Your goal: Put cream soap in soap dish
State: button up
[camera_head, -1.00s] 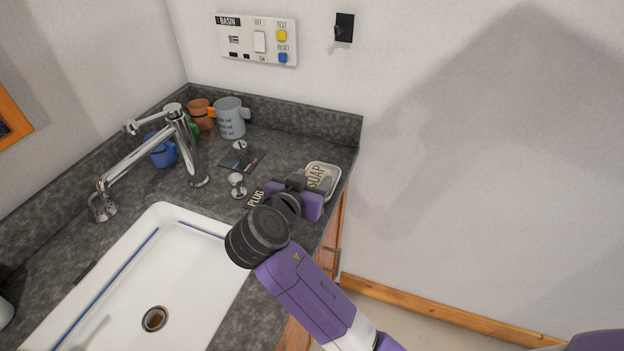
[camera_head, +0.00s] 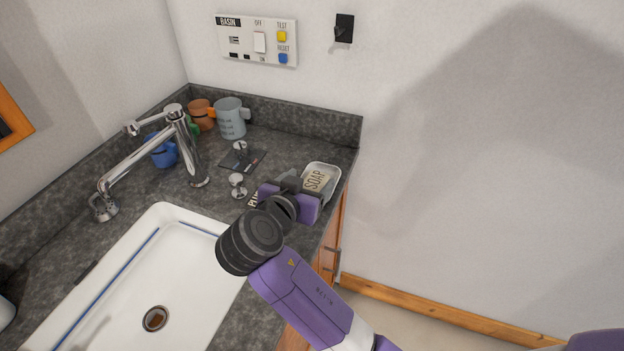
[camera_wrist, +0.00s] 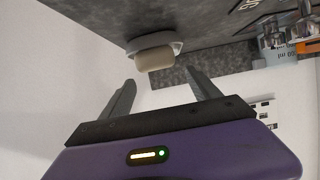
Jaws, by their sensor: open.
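The cream soap (camera_head: 317,179) is a pale bar marked SOAP, at the right edge of the counter. It appears to lie in the white soap dish (camera_head: 332,170), whose rim shows around it. In the wrist view the cream soap (camera_wrist: 154,59) is at the dish's near side, with the grey-white dish (camera_wrist: 172,43) curving behind it. My gripper (camera_head: 297,186) is beside the soap in the head view and partly hides the area left of it. In the wrist view my gripper (camera_wrist: 161,77) is open and empty, its fingers pointing toward the soap with a visible gap.
The white basin (camera_head: 185,250) and chrome tap (camera_head: 150,158) are to the left. Two round metal knobs (camera_head: 237,182) and a dark plate (camera_head: 240,160) are behind my gripper. Several mugs, including a grey one (camera_head: 230,120), stand in the back corner. A wall rises behind the counter.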

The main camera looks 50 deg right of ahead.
jog(key=v, duration=1)
jog(key=shift+b, duration=0.45)
jog(key=shift+f, duration=0.1)
jog(key=w+a+r+n+t, duration=0.2)
jog(key=w+r+n+t, duration=0.15)
jog(key=w, duration=0.25)
jog(key=w+a+f+n+t+y, duration=0.2)
jog(key=a+f+n+t+y, duration=0.2)
jog(key=a+n+t+y, duration=0.4)
jog(key=s+a+f+n+y, duration=0.1)
jog(key=s+y, duration=0.1)
jog(key=s, duration=0.3)
jog(key=s+a+f+n+t+y, duration=0.1)
jog(key=s+n+y, duration=0.1)
jog(key=s, duration=0.4)
jog(key=s+a+f+n+y, duration=0.1)
jog(key=s+f, duration=0.1)
jog(key=s, duration=0.3)
jog(key=shift+s+a+n+t+y, duration=0.25)
jog(key=shift+a+n+y, duration=0.1)
jog(key=shift+y, duration=0.05)
jog(key=s+d+f+m+g, duration=0.1)
jog(key=s+d, duration=0.1)
jog(key=s, duration=0.7)
jog(key=s+d+f+m+g+h, duration=0.1)
jog(key=s+d+f, duration=0.1)
jog(key=s, duration=0.7)
jog(key=shift+d+g, duration=0.25)
jog(key=shift+g, duration=0.15)
